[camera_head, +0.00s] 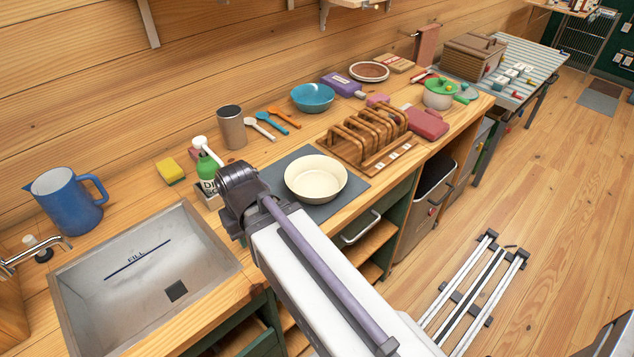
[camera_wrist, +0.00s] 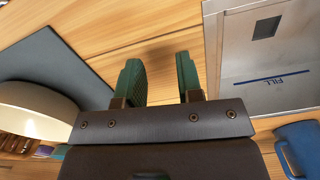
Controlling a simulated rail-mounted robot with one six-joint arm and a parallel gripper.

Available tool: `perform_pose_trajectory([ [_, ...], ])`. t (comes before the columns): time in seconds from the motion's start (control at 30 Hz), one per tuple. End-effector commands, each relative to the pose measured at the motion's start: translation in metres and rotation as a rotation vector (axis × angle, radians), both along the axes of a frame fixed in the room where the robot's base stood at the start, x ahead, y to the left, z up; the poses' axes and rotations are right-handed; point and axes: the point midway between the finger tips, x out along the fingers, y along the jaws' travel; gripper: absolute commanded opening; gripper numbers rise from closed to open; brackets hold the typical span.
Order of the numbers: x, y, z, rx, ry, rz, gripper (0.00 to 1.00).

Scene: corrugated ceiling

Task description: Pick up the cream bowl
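The cream bowl (camera_head: 316,178) is round, pale and upright, and it looks empty. It sits on a dark grey mat (camera_head: 285,163) on the wooden counter. In the wrist view the bowl (camera_wrist: 38,118) is cut off at the left edge, on the same dark mat (camera_wrist: 58,62). My gripper (camera_wrist: 158,68) has two green fingers spread apart with nothing between them. It is over bare wood between the mat and the sink, beside the bowl and not touching it. In the head view my arm hides the fingers.
The metal sink (camera_head: 80,303) lies to the left, with a blue jug (camera_head: 68,200) behind it. A green soap bottle (camera_head: 207,172) stands close behind my wrist. A wooden rack (camera_head: 365,140) stands right of the bowl. A grey cup (camera_head: 231,128) and spoons (camera_head: 262,127) are behind.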

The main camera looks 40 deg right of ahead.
Motion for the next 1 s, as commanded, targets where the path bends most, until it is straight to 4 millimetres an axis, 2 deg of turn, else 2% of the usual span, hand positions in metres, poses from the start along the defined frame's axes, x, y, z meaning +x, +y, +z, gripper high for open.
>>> perform_pose_trajectory([
  [0.17, 0.0, -0.001, 0.001, 0.002, 0.0, -0.005, 0.34],
  [0.27, 0.006, -0.021, 0.011, 0.025, -0.008, -0.079, 0.34],
  [0.37, 0.015, -0.073, 0.032, 0.086, -0.03, -0.27, 0.34],
  [0.4, 0.017, -0.101, 0.043, 0.118, -0.044, -0.372, 0.34],
  [0.47, 0.017, -0.143, 0.055, 0.164, -0.07, -0.518, 0.34],
  [0.6, 0.001, -0.232, 0.08, 0.256, -0.132, -0.82, 0.34],
  [0.7, -0.015, -0.277, 0.091, 0.301, -0.169, -0.972, 0.34],
  [0.8, -0.023, -0.295, 0.093, 0.322, -0.186, -1.037, 0.34],
  [0.93, -0.023, -0.295, 0.088, 0.324, -0.188, -1.042, 0.34],
  [1.0, -0.021, -0.294, 0.078, 0.324, -0.188, -1.04, 0.34],
])
